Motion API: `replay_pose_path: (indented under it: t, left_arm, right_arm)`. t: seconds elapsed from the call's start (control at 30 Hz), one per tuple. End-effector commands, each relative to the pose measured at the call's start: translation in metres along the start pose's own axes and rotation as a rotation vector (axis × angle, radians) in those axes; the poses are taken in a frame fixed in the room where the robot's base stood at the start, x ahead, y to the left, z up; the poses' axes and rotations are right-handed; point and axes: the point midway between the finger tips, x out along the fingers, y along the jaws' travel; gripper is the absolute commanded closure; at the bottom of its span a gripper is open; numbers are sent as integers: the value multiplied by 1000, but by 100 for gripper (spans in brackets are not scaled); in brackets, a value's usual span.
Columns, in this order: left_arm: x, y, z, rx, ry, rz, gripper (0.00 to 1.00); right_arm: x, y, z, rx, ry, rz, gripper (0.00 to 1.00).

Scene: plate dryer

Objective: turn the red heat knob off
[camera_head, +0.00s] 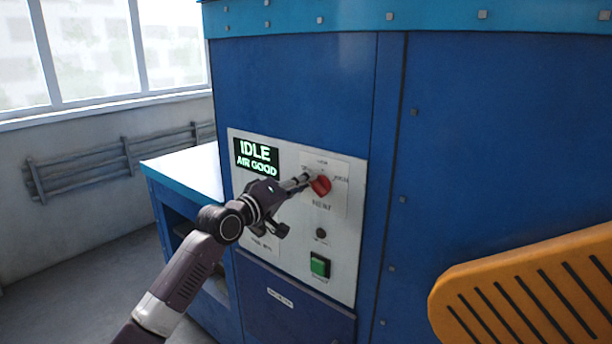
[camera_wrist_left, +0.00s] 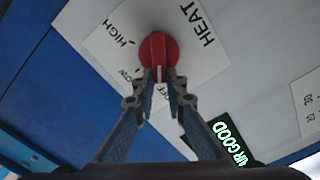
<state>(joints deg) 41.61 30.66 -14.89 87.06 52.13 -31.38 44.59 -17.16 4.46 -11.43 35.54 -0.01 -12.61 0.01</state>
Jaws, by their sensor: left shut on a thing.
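The red heat knob (camera_head: 321,187) sits on the white control panel (camera_head: 345,225) of the blue machine, above the HEAT label. In the left wrist view the knob (camera_wrist_left: 158,50) is at the top centre. A short white mark on it points down in that picture, between my fingers and towards the OFF label (camera_wrist_left: 164,91). HIGH and LOW are lettered to its left there. My left gripper (camera_head: 308,179) reaches the knob from the left and is shut on its near end; the fingertips (camera_wrist_left: 162,76) lie on both sides of it. My right gripper is out of view.
A display (camera_head: 256,157) reads IDLE and AIR GOOD. Below the knob are a dark round button (camera_head: 321,233) and a green switch (camera_head: 320,265). An orange slotted panel (camera_head: 530,285) fills the lower right.

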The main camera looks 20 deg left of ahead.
Motion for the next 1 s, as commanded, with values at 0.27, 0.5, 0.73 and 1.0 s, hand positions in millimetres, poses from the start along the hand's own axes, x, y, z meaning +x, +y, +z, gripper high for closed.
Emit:
replay_pose_path:
  t: [0.27,0.5,0.73,1.0]
  left_arm:
    - [0,-2,0,-75,0,-1,100]
    - [0,-3,0,-87,0,-1,100]
    - [0,-3,0,-87,0,-1,100]
    - [0,-3,0,-85,0,0,71]
  right_arm:
    - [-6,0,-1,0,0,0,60]
    - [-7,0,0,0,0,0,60]
    - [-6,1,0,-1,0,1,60]
    - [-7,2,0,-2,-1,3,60]
